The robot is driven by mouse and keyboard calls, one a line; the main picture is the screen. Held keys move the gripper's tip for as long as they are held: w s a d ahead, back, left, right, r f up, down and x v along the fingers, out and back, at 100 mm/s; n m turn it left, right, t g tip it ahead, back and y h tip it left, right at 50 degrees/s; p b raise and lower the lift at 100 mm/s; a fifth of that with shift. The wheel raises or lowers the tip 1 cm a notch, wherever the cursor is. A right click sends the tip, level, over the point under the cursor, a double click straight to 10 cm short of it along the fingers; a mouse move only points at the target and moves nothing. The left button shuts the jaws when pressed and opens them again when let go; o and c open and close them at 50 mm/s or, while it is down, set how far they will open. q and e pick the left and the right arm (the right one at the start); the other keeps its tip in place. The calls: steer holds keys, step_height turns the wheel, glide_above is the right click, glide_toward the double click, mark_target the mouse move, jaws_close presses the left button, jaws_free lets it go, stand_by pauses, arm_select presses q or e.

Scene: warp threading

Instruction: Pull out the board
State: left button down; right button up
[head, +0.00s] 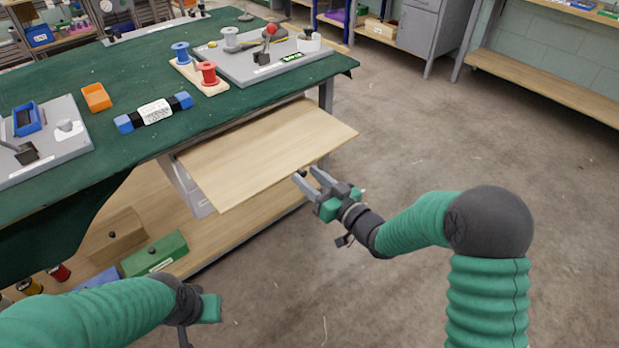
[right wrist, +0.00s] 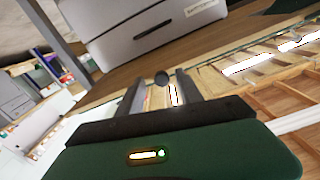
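The board (head: 270,150) is a flat, light wooden panel. In the head view it sticks out from under the green-topped table (head: 130,80), with its back part hidden beneath the top. My right gripper (head: 309,176) is just beyond the board's front edge, near its right part. Its two fingers are apart with nothing seen between them; they also show apart in the right wrist view (right wrist: 158,88). I cannot tell whether a fingertip touches the board. My left gripper (head: 200,312) is low at the bottom left, away from the board, with its fingers mostly out of sight.
A lower wooden shelf holds a green box (head: 153,253) and a brown box (head: 113,235). On the tabletop are an orange tray (head: 96,98), a red spool (head: 207,73) and a blue spool (head: 180,53). The floor (head: 430,150) to the right is clear.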

steer(key=shift+s+d, duration=0.1)
steer(key=shift+s, duration=0.15)
steer(key=p+v, duration=0.4)
steer(key=v, duration=1.2)
steer(key=shift+s+d, duration=0.15)
